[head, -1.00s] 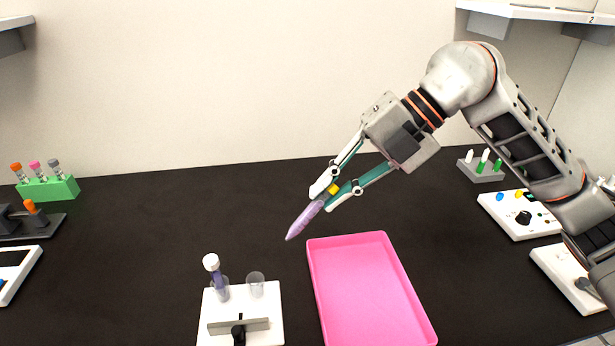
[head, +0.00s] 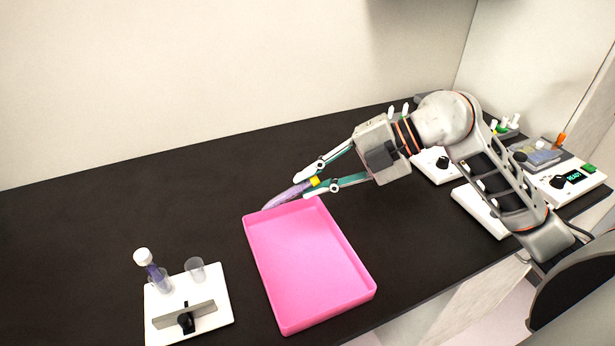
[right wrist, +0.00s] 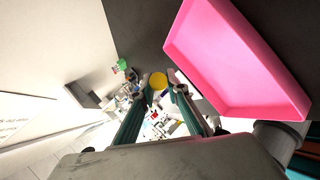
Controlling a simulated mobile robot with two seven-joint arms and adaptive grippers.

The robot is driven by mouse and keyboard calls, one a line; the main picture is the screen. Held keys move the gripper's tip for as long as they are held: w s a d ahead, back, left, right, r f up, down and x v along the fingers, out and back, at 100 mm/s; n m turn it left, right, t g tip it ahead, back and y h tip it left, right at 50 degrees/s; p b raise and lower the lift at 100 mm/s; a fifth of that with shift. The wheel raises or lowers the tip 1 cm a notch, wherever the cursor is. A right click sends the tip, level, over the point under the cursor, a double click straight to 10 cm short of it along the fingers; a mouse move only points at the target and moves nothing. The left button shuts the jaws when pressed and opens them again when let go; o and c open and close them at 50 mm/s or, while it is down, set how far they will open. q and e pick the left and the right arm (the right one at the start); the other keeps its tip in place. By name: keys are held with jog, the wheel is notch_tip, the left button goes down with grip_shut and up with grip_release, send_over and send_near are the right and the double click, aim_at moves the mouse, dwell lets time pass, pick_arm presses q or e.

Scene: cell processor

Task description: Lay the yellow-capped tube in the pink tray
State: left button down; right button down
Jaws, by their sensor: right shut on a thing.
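The yellow-capped tube (head: 288,195) has a purple-tinted body with a pointed end. My right gripper (head: 308,187) is shut on it near the cap, and the tube tilts down to the left. In the head view it shows at the far left corner of the pink tray (head: 310,262); I cannot tell whether it touches the rim. In the right wrist view the yellow cap (right wrist: 158,80) sits between the fingertips and hides the tube body. The pink tray (right wrist: 235,60) is at the upper right there and looks empty. My left gripper is not in view.
A white rack (head: 190,311) left of the tray holds a white-capped tube (head: 152,270) and a clear open tube (head: 195,270). White devices with knobs (head: 437,163) stand at the right. The black bench behind the tray and rack is clear.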

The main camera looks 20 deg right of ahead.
jog(key=b, duration=0.5)
send_over(312, 234)
notch_tip(312, 234, down, 7)
jog(key=shift+w+r, duration=0.1)
jog(key=shift+r, duration=0.05)
jog(key=shift+f+b, duration=0.4)
jog(key=shift+f, duration=0.95)
jog(key=c, duration=1.9)
grip_release()
jog(key=v, duration=1.2)
